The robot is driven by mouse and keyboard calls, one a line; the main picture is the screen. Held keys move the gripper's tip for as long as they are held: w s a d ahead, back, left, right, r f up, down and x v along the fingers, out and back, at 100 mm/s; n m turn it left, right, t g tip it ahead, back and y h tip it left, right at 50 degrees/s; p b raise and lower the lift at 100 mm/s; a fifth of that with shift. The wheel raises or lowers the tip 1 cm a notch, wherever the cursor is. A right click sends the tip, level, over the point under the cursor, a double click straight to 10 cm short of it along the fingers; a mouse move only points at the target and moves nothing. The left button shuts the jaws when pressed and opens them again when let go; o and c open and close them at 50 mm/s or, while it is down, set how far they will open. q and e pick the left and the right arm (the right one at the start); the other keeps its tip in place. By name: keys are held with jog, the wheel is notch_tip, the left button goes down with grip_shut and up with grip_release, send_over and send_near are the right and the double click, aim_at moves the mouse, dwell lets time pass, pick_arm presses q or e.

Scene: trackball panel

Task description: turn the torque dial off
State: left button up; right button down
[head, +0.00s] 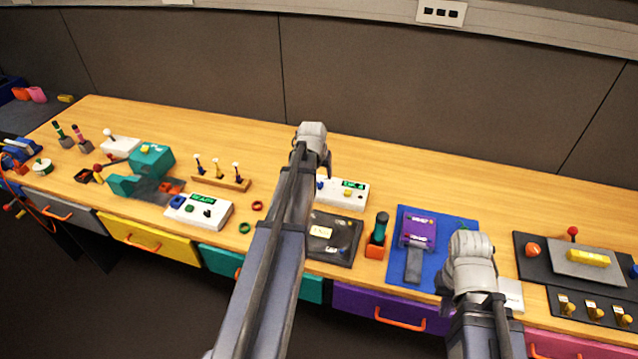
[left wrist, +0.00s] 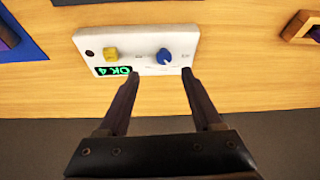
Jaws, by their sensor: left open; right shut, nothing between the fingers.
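A white panel box (left wrist: 137,50) stands on the table. It has a blue dial (left wrist: 163,57), a yellow button (left wrist: 110,54) and a green display reading "OK 4", upside down in the left wrist view. The same box (head: 352,203) shows in the head view, with its blue dial (head: 320,185) partly hidden beside my left arm. My left gripper (left wrist: 160,74) is open and empty, its fingertips on either side of the dial's near side; contact cannot be told. My right gripper (head: 447,248) is shut and empty over the blue mat's right side, its fingers mostly hidden.
A second white box (head: 200,210) with a green display stands to the left. A black tray (head: 333,240), a green-handled tool (head: 379,232) and a blue mat (head: 448,222) with a purple device lie to the right. Small rings and levers stand left. The table's back strip is clear.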

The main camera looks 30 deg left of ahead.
aim_at(320, 183)
pick_arm(q)
jog(key=b+x, duration=0.7)
jog(key=x, duration=0.1)
jog(key=shift+w+a, duration=0.15)
jog(key=shift+a, duration=0.2)
jog(key=shift+r, duration=0.1)
grip_shut()
dwell(0.4)
